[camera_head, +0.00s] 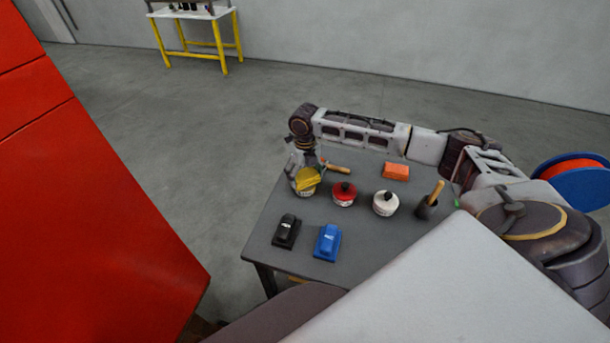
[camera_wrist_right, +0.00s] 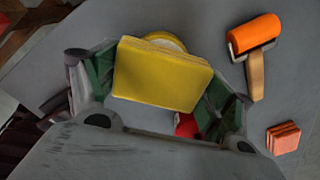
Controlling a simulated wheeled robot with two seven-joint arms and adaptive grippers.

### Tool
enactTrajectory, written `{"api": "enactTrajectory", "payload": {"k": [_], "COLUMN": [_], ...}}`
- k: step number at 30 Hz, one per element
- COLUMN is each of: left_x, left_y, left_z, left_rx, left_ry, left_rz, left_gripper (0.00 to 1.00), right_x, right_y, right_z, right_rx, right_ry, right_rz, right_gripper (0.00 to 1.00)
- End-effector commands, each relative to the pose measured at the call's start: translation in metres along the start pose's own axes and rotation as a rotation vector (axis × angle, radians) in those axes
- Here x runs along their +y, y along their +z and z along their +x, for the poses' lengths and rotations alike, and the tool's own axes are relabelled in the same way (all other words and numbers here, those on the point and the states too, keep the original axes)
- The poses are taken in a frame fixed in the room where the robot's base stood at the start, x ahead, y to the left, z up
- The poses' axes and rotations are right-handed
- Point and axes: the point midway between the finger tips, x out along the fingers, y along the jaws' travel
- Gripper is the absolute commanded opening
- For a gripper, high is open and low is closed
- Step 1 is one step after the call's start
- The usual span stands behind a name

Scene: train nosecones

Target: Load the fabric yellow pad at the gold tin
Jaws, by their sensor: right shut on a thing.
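My right gripper (camera_head: 303,166) is at the left back of the grey table and points down. In the right wrist view its two fingers (camera_wrist_right: 160,90) are shut on the yellow pad (camera_wrist_right: 160,75), a flat block. The yellow pad (camera_head: 307,175) is right over the gold tin (camera_head: 307,190) in the head view. I cannot tell whether pad and tin touch. My left gripper is not in view.
An orange roller (camera_wrist_right: 255,35) lies near the gripper. A red body (camera_head: 90,220) fills the left.

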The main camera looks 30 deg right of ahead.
Motion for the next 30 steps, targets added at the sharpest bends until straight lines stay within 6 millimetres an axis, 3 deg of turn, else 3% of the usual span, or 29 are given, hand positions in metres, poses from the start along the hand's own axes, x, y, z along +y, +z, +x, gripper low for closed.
{"api": "enactTrajectory", "payload": {"k": [30], "left_x": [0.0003], "left_y": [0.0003], "left_z": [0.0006], "left_rx": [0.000], "left_ry": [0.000], "left_rz": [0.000], "left_gripper": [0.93], "right_x": [0.0001], "right_y": [0.0001], "right_z": [0.0051], "right_rx": [0.000], "right_ry": [0.000], "right_rz": [0.000], "right_gripper": [0.63]}}
